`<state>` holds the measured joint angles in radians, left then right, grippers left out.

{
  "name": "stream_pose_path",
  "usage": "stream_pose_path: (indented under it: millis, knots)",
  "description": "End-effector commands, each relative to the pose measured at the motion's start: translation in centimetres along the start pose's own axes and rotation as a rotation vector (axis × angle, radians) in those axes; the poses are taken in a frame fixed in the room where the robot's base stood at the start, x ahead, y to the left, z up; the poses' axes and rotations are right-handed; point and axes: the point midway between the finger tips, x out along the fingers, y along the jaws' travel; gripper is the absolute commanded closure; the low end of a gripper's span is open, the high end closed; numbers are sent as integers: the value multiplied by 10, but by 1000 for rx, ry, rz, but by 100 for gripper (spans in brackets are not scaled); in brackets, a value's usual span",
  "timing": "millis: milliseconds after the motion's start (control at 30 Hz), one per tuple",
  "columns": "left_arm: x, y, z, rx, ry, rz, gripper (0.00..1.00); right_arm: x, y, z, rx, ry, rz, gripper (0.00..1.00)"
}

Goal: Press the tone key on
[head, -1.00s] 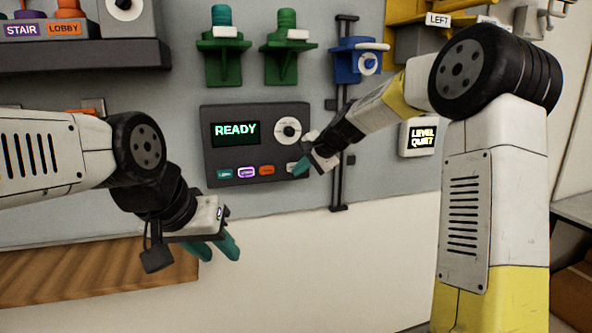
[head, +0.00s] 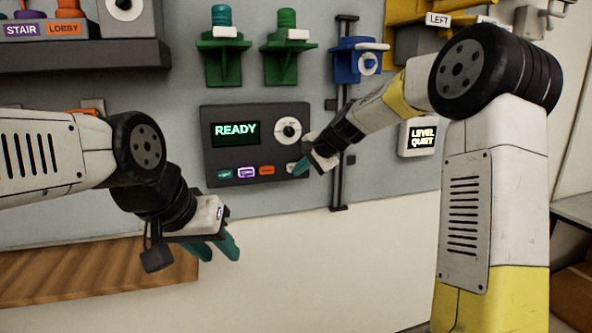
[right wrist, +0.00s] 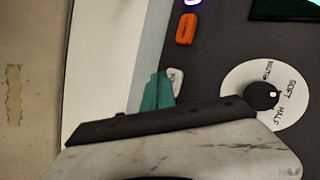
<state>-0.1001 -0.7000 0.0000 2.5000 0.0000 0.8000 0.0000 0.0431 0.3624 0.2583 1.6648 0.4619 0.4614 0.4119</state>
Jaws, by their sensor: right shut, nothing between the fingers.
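The dark control panel (head: 257,113) on the wall has a screen reading READY, a round white dial (head: 288,130) and a row of keys. The white key (head: 291,167) is at the right end of the row. In the right wrist view the white key (right wrist: 177,79) shows the start of a word, partly hidden by my teal fingers. My right gripper (head: 300,168) is shut and empty, its fingertips right at this key; I cannot tell whether they touch it. My left gripper (head: 217,248) hangs open and empty below the panel's left part.
Teal, purple and orange keys (head: 266,170) sit left of the white key. A black vertical rail (head: 338,190) stands just right of the panel, behind my right arm. The wall below the panel is clear.

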Motion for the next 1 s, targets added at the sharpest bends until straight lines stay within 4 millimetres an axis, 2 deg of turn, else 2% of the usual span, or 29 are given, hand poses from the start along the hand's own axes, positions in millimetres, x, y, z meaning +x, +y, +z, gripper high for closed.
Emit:
stream_pose_path:
  millis: [1000]
  knots:
    - [0,0,0,0,0,0,64,6,-5,-4,0,0,0,100]
